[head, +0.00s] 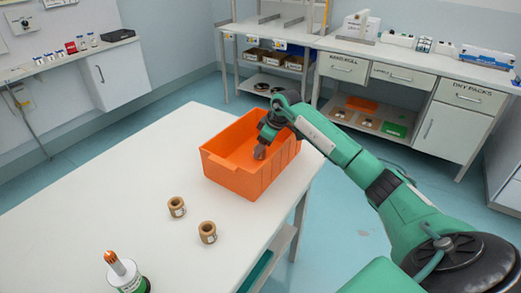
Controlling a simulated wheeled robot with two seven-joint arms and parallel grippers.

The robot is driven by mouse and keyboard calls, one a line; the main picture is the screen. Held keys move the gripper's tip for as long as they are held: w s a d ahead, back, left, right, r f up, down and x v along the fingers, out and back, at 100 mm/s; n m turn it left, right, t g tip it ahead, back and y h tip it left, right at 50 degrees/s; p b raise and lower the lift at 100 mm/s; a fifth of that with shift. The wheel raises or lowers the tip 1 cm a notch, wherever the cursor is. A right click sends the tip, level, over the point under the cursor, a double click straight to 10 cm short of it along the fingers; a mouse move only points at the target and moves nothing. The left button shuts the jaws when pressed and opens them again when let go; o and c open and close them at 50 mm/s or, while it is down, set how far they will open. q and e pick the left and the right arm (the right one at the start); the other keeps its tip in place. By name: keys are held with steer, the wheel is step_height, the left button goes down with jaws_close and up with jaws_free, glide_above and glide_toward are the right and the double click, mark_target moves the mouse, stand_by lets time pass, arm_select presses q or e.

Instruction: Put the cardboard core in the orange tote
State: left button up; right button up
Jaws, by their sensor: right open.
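The orange tote (232,178) stands on the white table near its far right edge. Two small brown cardboard cores stand on the table in front of the tote: one nearer the tote's left side (177,207) and one closer to me (208,233). My right gripper (260,153) reaches down over the tote's opening, its grey fingertips inside the rim. It is open, and I see no core between its fingers. The far part of the tote's inside is hidden by my right gripper and arm. My left gripper is not in view.
A white spindle-like object with an orange tip and green base (125,275) stands at the table's near left. The white table (110,185) is otherwise mostly clear. A bench with drawers (400,72) stands behind, and a wall counter (60,62) with small items at left.

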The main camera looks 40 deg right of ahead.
steer(key=v, duration=1)
